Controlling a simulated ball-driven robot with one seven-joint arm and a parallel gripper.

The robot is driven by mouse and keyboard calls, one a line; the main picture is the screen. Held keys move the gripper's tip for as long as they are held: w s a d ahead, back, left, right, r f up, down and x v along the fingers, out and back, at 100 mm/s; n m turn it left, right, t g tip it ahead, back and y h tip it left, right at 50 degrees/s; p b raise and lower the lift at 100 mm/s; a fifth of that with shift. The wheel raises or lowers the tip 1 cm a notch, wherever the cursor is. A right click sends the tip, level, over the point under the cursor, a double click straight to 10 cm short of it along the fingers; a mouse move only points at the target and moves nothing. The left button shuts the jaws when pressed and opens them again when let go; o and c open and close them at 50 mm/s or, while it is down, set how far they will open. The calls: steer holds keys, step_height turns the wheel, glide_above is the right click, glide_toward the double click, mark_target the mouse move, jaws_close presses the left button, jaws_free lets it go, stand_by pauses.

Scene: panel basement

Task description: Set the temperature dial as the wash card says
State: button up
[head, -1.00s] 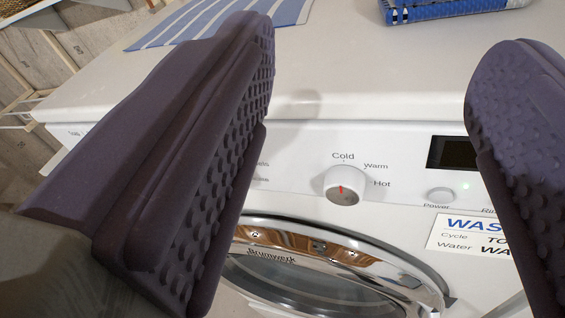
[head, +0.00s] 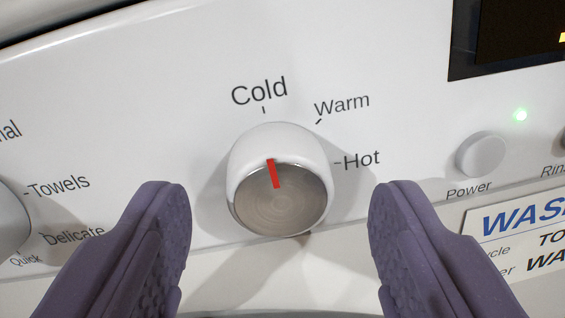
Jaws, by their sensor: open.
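The temperature dial (head: 280,195) is a white knob with a brushed metal face and a red pointer line. The red line points up, to the Cold mark. Cold, Warm and Hot are printed around its upper right side. My gripper (head: 279,212) is open, with one purple ribbed finger on each side of the dial and a gap to it on both sides. The wash card (head: 500,240) is at the lower right, partly cut off; "WAS", "TO" and "WA" show, and the rest is hidden.
A round Power button (head: 483,155) with a lit green light (head: 520,115) sits right of the dial. A dark display (head: 515,40) is above it. Another dial (head: 10,215), with Towels and Delicate labels, is cut off at the left edge.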

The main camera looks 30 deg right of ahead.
steer(key=shift+w+d, duration=0.3)
steer(key=shift+w, duration=0.1)
steer(key=c, duration=1)
steer(key=shift+c, duration=0.2)
steer(key=m+b, duration=0.4)
steer(key=m, duration=0.1)
steer(key=shift+r+m+y+b, duration=0.1)
steer(key=shift+m+y+b, duration=0.2)
steer(key=shift+m+b, duration=1.65)
steer(key=shift+m+p, duration=0.35)
steer(key=shift+m, duration=0.1)
